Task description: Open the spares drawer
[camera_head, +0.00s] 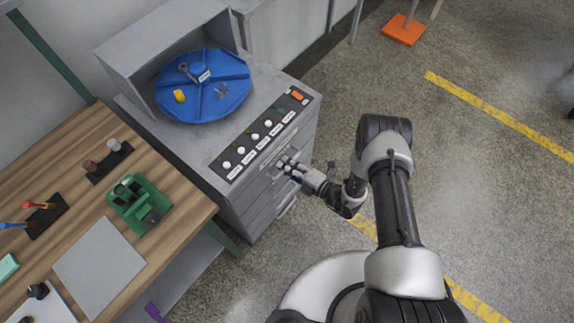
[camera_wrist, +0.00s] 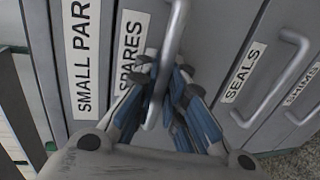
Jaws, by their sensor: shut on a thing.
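The spares drawer is a grey drawer front with a white SPARES label (camera_wrist: 131,50) and a metal bar handle (camera_wrist: 175,35) in the wrist view. My gripper (camera_wrist: 160,85) is shut on this handle, its blue-padded fingers on both sides of the bar. In the head view my gripper (camera_head: 289,166) is at the upper front of the grey cabinet (camera_head: 246,207). My fingers and the steep angle hide most of the spares drawer there. I cannot see any gap that shows it standing open.
In the wrist view, a SEALS drawer handle (camera_wrist: 280,80) and a SHIMS drawer handle (camera_wrist: 305,95) lie to the right. A blue divided tray (camera_head: 203,103) and a row of knobs (camera_head: 255,137) are on the cabinet top. A wooden bench (camera_head: 75,165) stands left. Open floor lies right.

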